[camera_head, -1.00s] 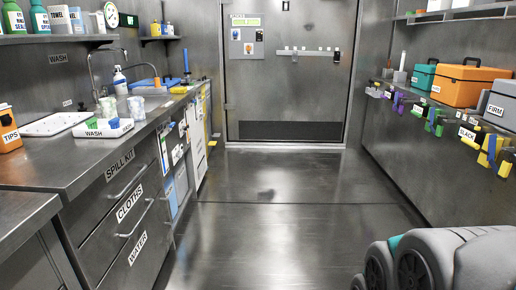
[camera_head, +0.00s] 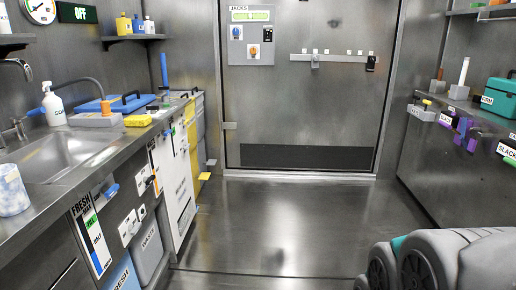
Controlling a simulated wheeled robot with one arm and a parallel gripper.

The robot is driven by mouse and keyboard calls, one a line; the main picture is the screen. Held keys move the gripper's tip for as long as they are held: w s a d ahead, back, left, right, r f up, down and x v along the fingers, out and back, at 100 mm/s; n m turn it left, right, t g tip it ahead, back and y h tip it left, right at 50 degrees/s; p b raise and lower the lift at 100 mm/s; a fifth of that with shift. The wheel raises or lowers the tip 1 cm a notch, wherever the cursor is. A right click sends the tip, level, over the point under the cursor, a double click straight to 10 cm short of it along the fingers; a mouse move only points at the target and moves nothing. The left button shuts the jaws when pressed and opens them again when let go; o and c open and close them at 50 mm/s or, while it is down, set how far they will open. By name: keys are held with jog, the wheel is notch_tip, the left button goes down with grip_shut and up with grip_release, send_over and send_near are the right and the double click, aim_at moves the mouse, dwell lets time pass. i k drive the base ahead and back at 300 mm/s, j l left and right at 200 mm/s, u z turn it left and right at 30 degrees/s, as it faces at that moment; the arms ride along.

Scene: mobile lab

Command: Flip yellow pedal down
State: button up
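A small yellow pedal (camera_head: 204,176) sticks out low at the far end of the left counter, near the floor. It is small in the view, and I cannot tell whether it is tilted up or down. A small grey pedal-like piece (camera_head: 211,162) sticks out just behind it. My gripper is not in view. Only grey and teal parts of my own arm show at the lower right, well apart from the pedal.
The left counter has a sink (camera_head: 70,155), a soap bottle (camera_head: 52,104) and a blue box (camera_head: 115,104). A closed metal door (camera_head: 300,110) stands ahead. A wall rail with purple clips (camera_head: 462,130) runs along the right. The floor (camera_head: 290,225) between is clear.

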aim_at(205, 176)
jog(key=i+l+u, duration=0.1)
jog(key=i+u, duration=0.2)
jog(key=i, duration=0.2)
jog(key=i+l+u, duration=0.35)
jog(key=i, duration=0.15)
jog(key=i+l+u, duration=0.3)
jog(key=i, duration=0.2)
jog(key=i+l, duration=0.1)
jog(key=i, duration=0.45)
jog(key=i+l+u, duration=0.1)
jog(key=i, duration=0.45)
jog(key=i+l, duration=0.2)
jog(key=i, duration=0.35)
jog(key=i+l+u, duration=0.1)
jog(key=i, duration=0.45)
